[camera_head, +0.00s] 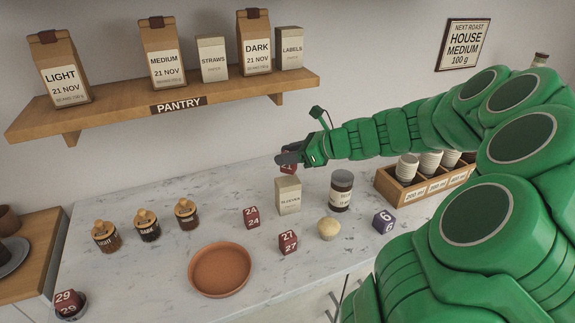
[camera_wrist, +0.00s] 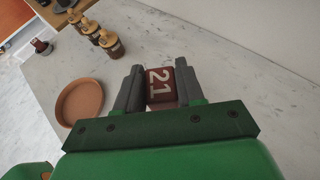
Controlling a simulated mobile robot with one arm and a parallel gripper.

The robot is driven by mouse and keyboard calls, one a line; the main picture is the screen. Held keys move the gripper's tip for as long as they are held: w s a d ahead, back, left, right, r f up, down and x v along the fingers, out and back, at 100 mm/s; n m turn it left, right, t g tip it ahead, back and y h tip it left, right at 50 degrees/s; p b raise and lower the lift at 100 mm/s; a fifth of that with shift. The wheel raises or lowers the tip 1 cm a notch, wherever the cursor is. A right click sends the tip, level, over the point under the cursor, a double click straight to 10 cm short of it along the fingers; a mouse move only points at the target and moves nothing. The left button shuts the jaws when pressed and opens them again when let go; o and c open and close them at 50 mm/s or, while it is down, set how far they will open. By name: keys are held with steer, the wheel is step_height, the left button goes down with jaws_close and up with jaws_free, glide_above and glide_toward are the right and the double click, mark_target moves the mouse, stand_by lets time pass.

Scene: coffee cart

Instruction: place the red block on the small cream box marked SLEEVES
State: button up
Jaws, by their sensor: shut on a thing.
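My gripper (camera_head: 289,158) is shut on a dark red block marked 21 (camera_head: 288,168). In the wrist view, the block (camera_wrist: 161,84) sits between both fingers of the gripper (camera_wrist: 159,70). The small cream box marked SLEEVES (camera_head: 288,197) stands upright on the marble counter. In the head view, the held block appears just above the box's top edge. I cannot tell whether it is directly over the box or behind it, or whether they touch. The box does not show in the wrist view.
Red blocks 24 (camera_head: 251,217) and 27 (camera_head: 288,242) lie in front of the box. A dark jar (camera_head: 341,190), round cream ball (camera_head: 328,229) and purple block (camera_head: 384,221) stand right. A terracotta dish (camera_head: 220,270) is front left. The pantry shelf (camera_head: 200,88) hangs above.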

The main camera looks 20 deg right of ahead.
steer(key=shift+w+f, duration=0.55)
steer(key=shift+f, duration=0.15)
steer(key=shift+s+f, duration=0.1)
steer(key=shift+f, duration=1.3)
steer(key=shift+f, duration=0.1)
steer(key=o, duration=1)
steer(key=shift+o, duration=0.2)
steer(key=shift+d, duration=0.1)
steer(key=v, duration=1.2)
